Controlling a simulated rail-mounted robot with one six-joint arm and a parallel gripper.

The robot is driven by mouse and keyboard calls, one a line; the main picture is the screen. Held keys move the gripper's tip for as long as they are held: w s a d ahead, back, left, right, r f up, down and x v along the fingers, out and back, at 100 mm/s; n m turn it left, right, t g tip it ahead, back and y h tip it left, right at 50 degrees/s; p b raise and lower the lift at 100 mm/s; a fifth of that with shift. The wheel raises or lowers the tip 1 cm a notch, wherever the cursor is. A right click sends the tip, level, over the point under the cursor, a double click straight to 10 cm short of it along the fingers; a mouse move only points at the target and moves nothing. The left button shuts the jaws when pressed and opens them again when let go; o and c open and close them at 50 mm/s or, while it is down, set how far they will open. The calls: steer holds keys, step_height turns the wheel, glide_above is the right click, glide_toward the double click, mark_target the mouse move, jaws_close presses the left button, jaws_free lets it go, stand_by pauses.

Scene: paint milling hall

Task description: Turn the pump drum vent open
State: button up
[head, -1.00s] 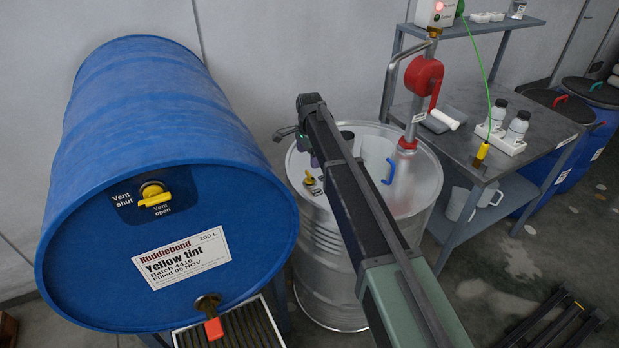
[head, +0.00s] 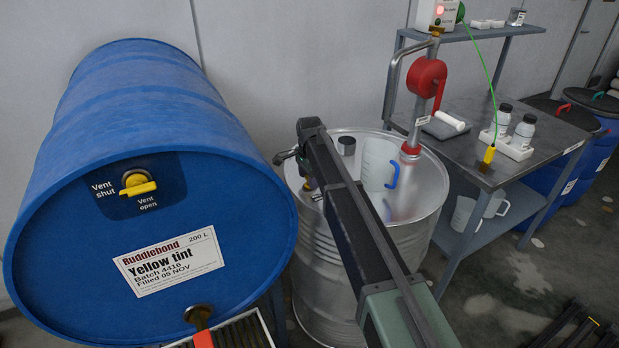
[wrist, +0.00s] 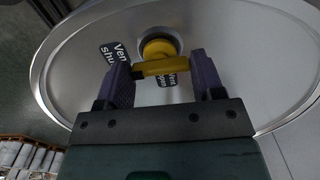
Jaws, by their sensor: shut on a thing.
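My gripper (wrist: 164,78) is shut on the vent's crossbar, one dark finger at each end. The bar lies nearly level in the wrist picture. In the head view my arm hides most of the vent and the gripper.
A blue drum (head: 130,110) marked Yellow tint lies on its side at left, with its own yellow vent handle (head: 137,184). The red pump (head: 428,85) and a clear jug (head: 378,165) stand on the silver drum. A grey bench (head: 480,165) with bottles is at right.

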steer(key=shift+n, duration=0.3)
steer(key=n, duration=0.8)
steer(key=shift+n, duration=0.4)
steer(key=n, duration=0.4)
steer(key=shift+n, duration=2.2)
steer(key=o, duration=0.9)
